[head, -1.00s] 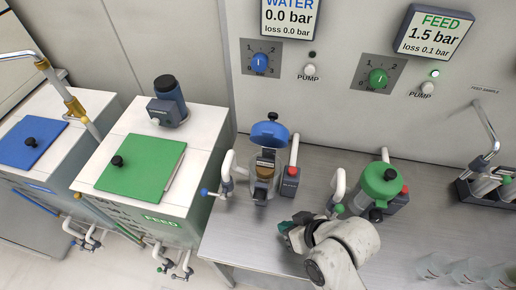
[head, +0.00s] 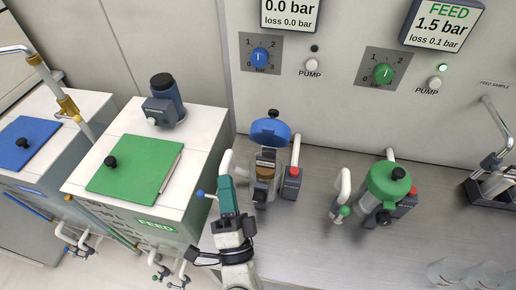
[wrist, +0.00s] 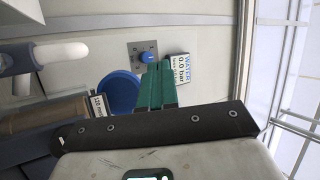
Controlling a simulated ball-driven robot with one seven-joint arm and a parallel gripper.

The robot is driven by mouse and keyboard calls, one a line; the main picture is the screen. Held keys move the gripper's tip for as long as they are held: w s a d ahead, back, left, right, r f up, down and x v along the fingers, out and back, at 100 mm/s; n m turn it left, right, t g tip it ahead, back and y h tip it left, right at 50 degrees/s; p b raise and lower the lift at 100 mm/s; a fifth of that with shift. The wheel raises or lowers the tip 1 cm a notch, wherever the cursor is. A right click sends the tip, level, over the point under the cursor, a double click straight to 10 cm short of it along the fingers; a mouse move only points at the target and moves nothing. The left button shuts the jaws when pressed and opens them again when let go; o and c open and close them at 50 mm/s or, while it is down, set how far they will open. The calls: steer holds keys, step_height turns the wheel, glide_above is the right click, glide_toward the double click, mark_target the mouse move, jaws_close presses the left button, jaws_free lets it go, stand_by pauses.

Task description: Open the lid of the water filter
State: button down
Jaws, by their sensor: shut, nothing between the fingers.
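The water filter (head: 265,172) stands on the bench in the head view, with a brown cartridge showing in its top. Its blue lid (head: 270,132) with a black knob is swung up and back, standing open behind the body. In the wrist view the lid (wrist: 119,92) shows as a blue disc, with the brown cartridge (wrist: 62,108) at the left. My gripper (head: 226,182) is just left of the filter, its green fingers pointing up in the picture. In the wrist view the fingers (wrist: 157,68) are together and empty, apart from the lid.
A blue-ended valve handle (head: 201,193) lies close left of my gripper. A red-capped part (head: 293,175) stands right of the filter. The green-lidded feed filter (head: 385,190) is further right. The FEED tank (head: 195,170) is at the left.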

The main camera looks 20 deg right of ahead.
steer(key=s+d+f+m+g+h, duration=0.3)
steer(key=f+m+g+h, duration=0.15)
steer(key=m+h, duration=0.35)
steer(key=p, duration=0.4)
glide_toward(263, 121)
steer(key=x, duration=0.3)
steer(key=shift+a+g, duration=0.1)
steer(key=shift+g, duration=0.15)
steer(key=shift+w+d, duration=0.25)
steer(key=shift+w, duration=0.05)
steer(key=shift+r, duration=0.15)
steer(key=shift+w+d+r, duration=0.35)
steer(key=shift+w+r, duration=0.05)
steer(key=shift+w, duration=0.05)
steer(key=shift+p+x, duration=0.6)
steer(key=shift+x, duration=1.8)
steer(key=shift+w+f, duration=0.1)
